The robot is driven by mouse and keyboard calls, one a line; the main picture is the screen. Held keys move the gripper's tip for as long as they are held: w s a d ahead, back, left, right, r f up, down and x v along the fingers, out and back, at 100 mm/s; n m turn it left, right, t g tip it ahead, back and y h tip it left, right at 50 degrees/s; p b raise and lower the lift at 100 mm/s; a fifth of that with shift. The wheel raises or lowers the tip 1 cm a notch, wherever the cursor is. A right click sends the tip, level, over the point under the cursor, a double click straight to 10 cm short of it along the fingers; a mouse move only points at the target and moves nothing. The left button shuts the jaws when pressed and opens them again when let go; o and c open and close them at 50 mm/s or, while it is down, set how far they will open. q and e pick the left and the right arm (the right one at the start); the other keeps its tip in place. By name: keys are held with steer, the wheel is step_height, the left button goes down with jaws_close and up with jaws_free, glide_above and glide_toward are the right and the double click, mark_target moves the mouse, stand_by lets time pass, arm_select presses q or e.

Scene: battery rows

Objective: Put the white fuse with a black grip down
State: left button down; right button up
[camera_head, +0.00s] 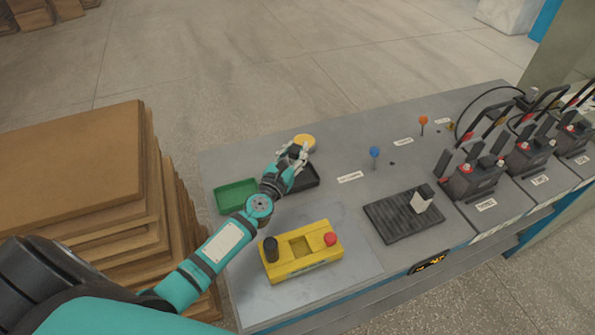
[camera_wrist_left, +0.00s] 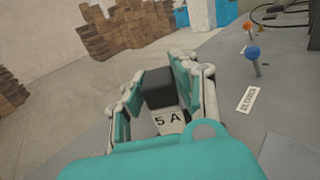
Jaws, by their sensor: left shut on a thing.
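My left gripper (camera_head: 291,157) is shut over the back left part of the bench, in front of part of the black tray (camera_head: 308,178). In the left wrist view its fingers (camera_wrist_left: 155,85) close around a white fuse with a black grip (camera_wrist_left: 168,122), marked "5 A". The black grip lies between the fingers. In the head view the held fuse is mostly hidden by the hand, and its height above the bench cannot be told. My right gripper is not in view.
A green tray (camera_head: 236,209) lies left of the hand. A round yellow-topped thing (camera_head: 304,141) sits just behind it. A yellow box (camera_head: 284,268) with a red button stands in front. Blue (camera_head: 375,152) and orange (camera_head: 423,120) knobs rise to the right, before several grey batteries (camera_head: 470,180).

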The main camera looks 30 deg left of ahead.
arm_select(q)
step_height(320, 180, down, 2)
steer(key=shift+a+f+b, duration=0.1)
steer(key=shift+b, duration=0.3)
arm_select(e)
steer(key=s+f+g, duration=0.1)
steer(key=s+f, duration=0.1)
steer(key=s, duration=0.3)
arm_select(q)
steer(key=shift+w+f+b, duration=0.2)
steer(key=shift+f+b, duration=0.3)
steer(key=shift+f, duration=0.35)
steer(key=shift+f+b, duration=0.4)
steer(key=shift+f, duration=0.55)
steer(key=c, duration=1)
jaws_free()
steer(key=shift+r, duration=0.15)
steer(key=shift+c, duration=0.2)
steer(key=shift+r, duration=0.2)
steer(key=s, duration=0.6)
steer(key=shift+s+d+f, duration=0.15)
steer(key=shift+s+d, duration=0.1)
steer(key=shift+s, duration=0.5)
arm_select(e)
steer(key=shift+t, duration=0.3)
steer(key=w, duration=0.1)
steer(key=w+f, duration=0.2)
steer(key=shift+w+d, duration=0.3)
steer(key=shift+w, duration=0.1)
